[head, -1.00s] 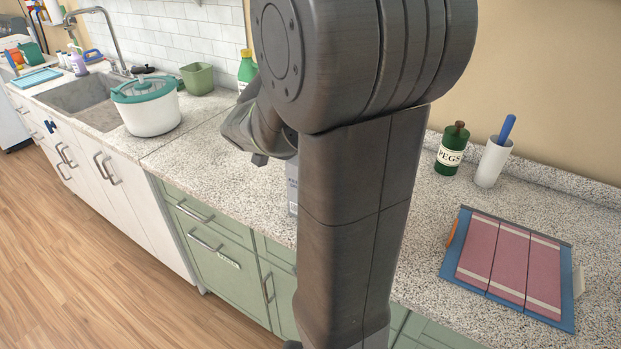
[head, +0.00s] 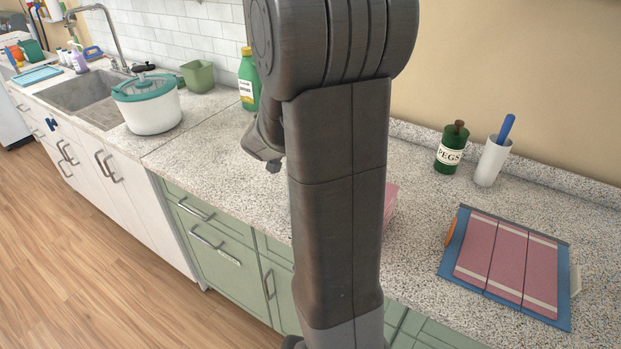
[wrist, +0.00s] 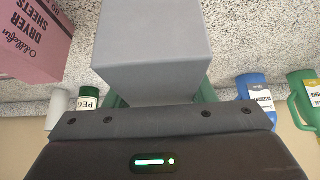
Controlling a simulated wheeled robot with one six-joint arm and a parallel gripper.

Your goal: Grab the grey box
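The grey box (wrist: 152,35) fills the upper middle of the wrist view, large and close in front of my gripper. My gripper (wrist: 161,97) shows there as a dark housing at the bottom. Green parts that look like its two fingers show on either side of the box's lower end. The box hides most of them, so I cannot tell whether they touch it. In the head view my arm hides the fingers and the box.
A pink dryer-sheets box (wrist: 33,38) stands beside the grey box; its edge shows in the head view (head: 390,203). A green pegs jar (head: 452,150), a white holder (head: 491,162) and a green bottle (head: 248,82) stand behind. A pink-and-blue folding board (head: 508,264) lies right.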

